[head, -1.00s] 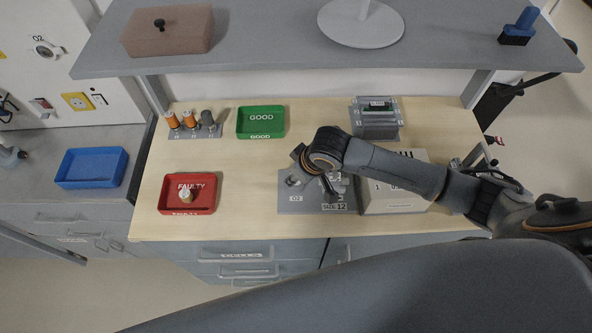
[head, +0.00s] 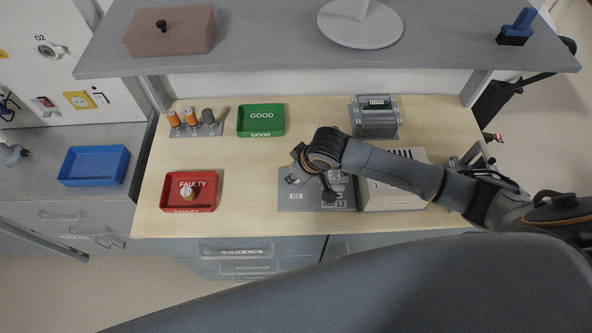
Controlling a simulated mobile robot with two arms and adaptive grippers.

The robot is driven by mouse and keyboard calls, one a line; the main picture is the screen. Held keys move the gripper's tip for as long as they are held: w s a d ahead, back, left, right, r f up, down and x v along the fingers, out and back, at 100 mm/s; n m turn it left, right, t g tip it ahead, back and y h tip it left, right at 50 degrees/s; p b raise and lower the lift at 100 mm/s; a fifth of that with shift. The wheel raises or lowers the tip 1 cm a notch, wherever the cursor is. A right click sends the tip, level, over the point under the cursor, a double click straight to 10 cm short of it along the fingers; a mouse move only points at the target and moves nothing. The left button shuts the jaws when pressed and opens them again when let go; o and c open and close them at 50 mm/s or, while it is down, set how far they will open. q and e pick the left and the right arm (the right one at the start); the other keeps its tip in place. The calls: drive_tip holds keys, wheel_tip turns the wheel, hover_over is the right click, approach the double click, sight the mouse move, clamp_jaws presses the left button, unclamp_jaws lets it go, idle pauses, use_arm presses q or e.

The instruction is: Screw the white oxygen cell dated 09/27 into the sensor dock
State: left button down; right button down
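The grey sensor dock (head: 290,203), a flat plate labelled O2 with a "12" marking, lies on the bench front. My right gripper (head: 313,179) hangs over it, pointing down, its fingers close to the fittings on the plate. The hand and wrist cover part of the dock, and I cannot tell whether a cell is between the fingers. My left gripper is out of view.
A rack (head: 203,130) holds two orange cells and a dark grey one at the back left. The green GOOD tray (head: 275,122) looks empty. A pale box (head: 400,200) stands right of the dock under my forearm. A shelf (head: 270,55) overhangs the back. The bench between tray and dock is clear.

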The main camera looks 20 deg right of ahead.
drive_tip(key=shift+r+m+p, duration=0.1)
drive_tip(key=shift+m+p, duration=0.4)
drive_tip(key=shift+p, duration=0.2)
drive_tip(key=shift+a+m+h, duration=0.15)
drive_tip(key=shift+m+h, duration=0.15)
drive_tip(key=shift+m, duration=0.1)
drive_tip(key=shift+m+h, duration=0.3)
drive_tip(key=shift+m, duration=0.5)
drive_tip(key=m+h, duration=0.1)
drive_tip(key=m, duration=0.1)
drive_tip(key=shift+m+t, duration=0.3)
drive_tip(key=shift+t, duration=0.1)
drive_tip(key=c, duration=1.2)
unclamp_jaws()
drive_tip(key=shift+o, duration=0.2)
